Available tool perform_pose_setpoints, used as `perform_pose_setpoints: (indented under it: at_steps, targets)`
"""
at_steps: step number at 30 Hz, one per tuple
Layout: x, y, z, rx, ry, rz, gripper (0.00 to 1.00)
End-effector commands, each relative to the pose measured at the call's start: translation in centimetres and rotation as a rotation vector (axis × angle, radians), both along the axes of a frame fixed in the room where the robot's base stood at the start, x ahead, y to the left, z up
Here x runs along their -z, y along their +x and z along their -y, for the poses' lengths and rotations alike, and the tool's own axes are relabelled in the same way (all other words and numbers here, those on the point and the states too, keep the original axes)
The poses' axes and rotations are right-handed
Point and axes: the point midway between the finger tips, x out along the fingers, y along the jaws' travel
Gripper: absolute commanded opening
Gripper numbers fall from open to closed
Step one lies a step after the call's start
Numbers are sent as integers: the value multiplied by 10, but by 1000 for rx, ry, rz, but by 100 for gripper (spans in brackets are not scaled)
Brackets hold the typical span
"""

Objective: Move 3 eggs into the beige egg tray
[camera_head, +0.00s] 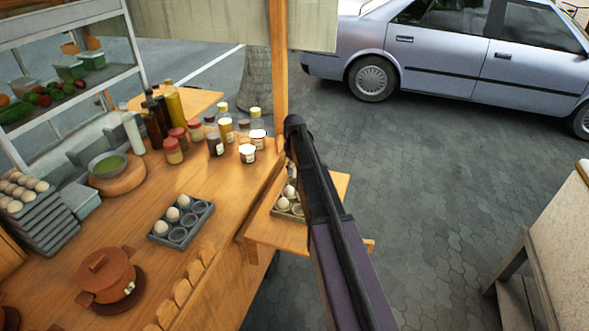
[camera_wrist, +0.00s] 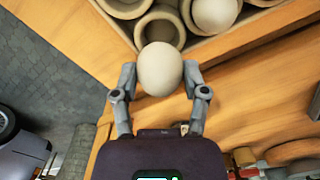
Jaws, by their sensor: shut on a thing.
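My gripper (camera_wrist: 160,78) is shut on a white egg (camera_wrist: 160,68) in the wrist view, with one finger on each side. The egg appears over the edge of the beige egg tray (camera_wrist: 160,28), beside an empty cup; whether it touches the tray is unclear. Another egg (camera_wrist: 214,12) sits in a cup of that tray. In the head view the beige tray (camera_head: 298,210) is on the side shelf, partly covered by my arm, with pale eggs (camera_head: 283,203) showing there. My gripper is hidden in that view. A grey tray (camera_head: 180,236) on the counter holds 3 eggs (camera_head: 172,214) and has empty cups.
Stacked trays of eggs (camera_head: 45,225) stand at the left. A clay pot (camera_head: 106,275), a green-filled bowl (camera_head: 107,165) and several bottles and jars (camera_head: 215,143) occupy the counter. A wooden post (camera_head: 279,75) rises near the shelf. Pavement lies right of the shelf.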

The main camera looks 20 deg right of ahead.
Motion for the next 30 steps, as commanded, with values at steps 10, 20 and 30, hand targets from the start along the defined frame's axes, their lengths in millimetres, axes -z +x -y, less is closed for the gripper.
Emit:
perform_pose_setpoints:
  at_steps: [10,20,30]
  targets:
    - [4,0,0,0,0,0,42]
    - [7,0,0,0,0,0,42]
    - [10,0,0,0,0,0,42]
